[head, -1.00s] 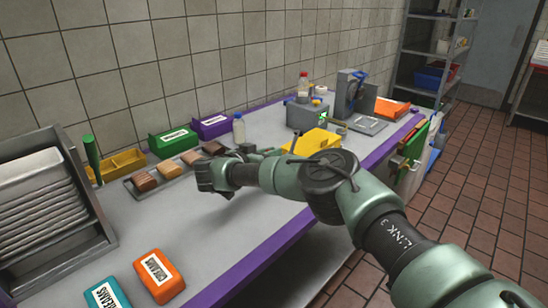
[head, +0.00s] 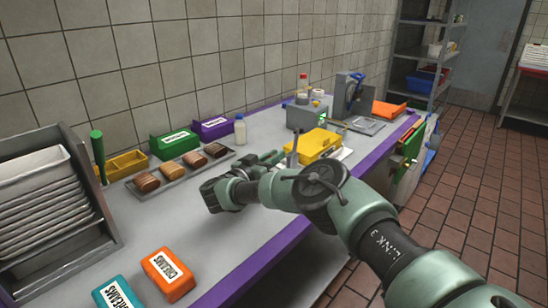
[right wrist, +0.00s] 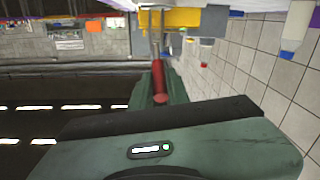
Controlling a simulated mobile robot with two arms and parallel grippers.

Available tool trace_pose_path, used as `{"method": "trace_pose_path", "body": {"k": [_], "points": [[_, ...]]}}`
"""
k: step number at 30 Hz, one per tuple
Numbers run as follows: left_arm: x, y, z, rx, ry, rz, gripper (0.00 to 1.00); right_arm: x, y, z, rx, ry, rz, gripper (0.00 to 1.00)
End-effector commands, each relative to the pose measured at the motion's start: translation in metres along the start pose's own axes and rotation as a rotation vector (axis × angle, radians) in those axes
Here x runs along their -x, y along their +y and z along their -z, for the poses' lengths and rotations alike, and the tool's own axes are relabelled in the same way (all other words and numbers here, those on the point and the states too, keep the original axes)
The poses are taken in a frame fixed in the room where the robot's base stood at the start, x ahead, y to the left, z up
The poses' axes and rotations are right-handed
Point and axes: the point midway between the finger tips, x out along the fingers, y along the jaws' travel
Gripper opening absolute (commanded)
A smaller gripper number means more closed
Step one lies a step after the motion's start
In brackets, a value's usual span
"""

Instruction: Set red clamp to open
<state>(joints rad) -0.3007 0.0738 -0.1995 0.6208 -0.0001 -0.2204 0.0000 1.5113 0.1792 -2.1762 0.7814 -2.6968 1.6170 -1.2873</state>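A red cylindrical handle (right wrist: 160,82), which I take to be the red clamp's, shows in the right wrist view below a grey metal post. It lies against the green fingers of my right gripper (right wrist: 160,92); whether they grip it is unclear. In the head view my right gripper (head: 272,160) reaches over the worktable just left of the yellow box (head: 318,143). A thin grey upright lever (head: 295,146) stands by that box. The red handle is not visible in the head view. My left gripper is out of view.
A tray (head: 168,178) of brown pieces lies left of my right gripper. A white bottle (head: 240,130), a green box (head: 174,143) and a purple box (head: 213,129) stand behind. Orange (head: 168,273) and teal (head: 116,294) boxes lie at the front. A grey machine (head: 350,95) stands farther back.

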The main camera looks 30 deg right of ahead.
Motion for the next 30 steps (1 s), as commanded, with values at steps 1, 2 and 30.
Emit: {"method": "trace_pose_path", "body": {"k": [1, 2, 30], "points": [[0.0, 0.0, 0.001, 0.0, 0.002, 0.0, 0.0, 0.0, 0.0, 0.0, 0.0, -0.001, 0.0, 0.31], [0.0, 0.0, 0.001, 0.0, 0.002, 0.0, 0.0, 0.0, 0.0, 0.0, 0.0, -0.001, 0.0, 0.36], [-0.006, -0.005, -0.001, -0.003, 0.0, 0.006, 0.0, 0.077, -0.001, -0.001, 0.001, -0.001, 0.0, 0.36]]}}
